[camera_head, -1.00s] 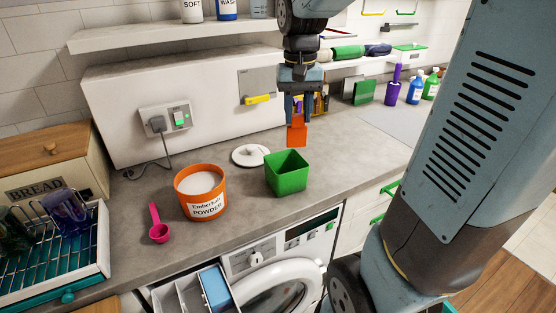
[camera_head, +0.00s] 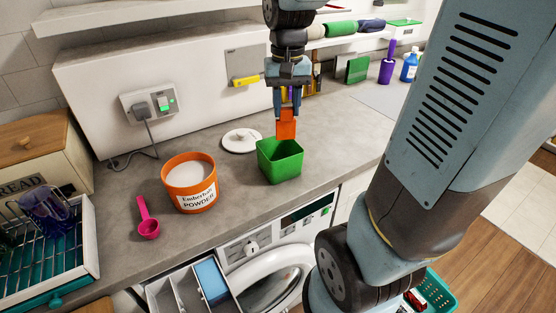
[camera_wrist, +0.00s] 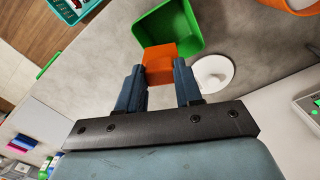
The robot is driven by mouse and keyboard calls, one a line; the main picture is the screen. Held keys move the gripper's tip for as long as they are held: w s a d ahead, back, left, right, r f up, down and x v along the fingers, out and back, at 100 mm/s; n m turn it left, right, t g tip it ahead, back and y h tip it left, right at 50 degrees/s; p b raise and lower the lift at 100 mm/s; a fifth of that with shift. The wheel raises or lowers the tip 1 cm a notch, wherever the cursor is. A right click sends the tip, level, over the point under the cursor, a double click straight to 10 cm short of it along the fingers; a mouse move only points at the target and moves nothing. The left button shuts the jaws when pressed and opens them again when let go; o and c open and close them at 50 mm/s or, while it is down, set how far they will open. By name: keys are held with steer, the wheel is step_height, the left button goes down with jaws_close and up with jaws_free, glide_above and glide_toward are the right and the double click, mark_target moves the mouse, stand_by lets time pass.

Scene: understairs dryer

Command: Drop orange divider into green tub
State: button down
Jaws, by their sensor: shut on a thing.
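The orange divider (camera_head: 287,125) is a thin flat piece held upright between the fingers of my gripper (camera_head: 287,113). In the wrist view the divider (camera_wrist: 160,58) sits between the two blue-grey fingertips and partly covers the tub's opening. The green tub (camera_head: 281,167) is an open square box on the grey counter. The divider's lower end is at or just above the tub's back rim; I cannot tell whether it reaches inside. The green tub also shows in the wrist view (camera_wrist: 187,25) and its visible inside looks empty.
A white lid (camera_head: 241,141) lies behind the green tub. The dish rack (camera_head: 45,255) is at far left. Below the counter, the washer drawer (camera_head: 190,288) is pulled out.

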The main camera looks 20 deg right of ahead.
steer(key=shift+f, duration=0.3)
steer(key=c, duration=0.7)
jaws_free()
steer(key=shift+o, duration=0.2)
step_height(320, 180, up, 14)
steer(key=shift+f, duration=0.15)
steer(key=s+f+n+t, duration=0.2)
steer(key=s+f+t, duration=0.3)
steer(key=s, duration=0.6)
steer(key=shift+s+f+n+t, duration=0.3)
steer(key=shift+s+f, duration=0.05)
steer(key=shift+s, duration=0.05)
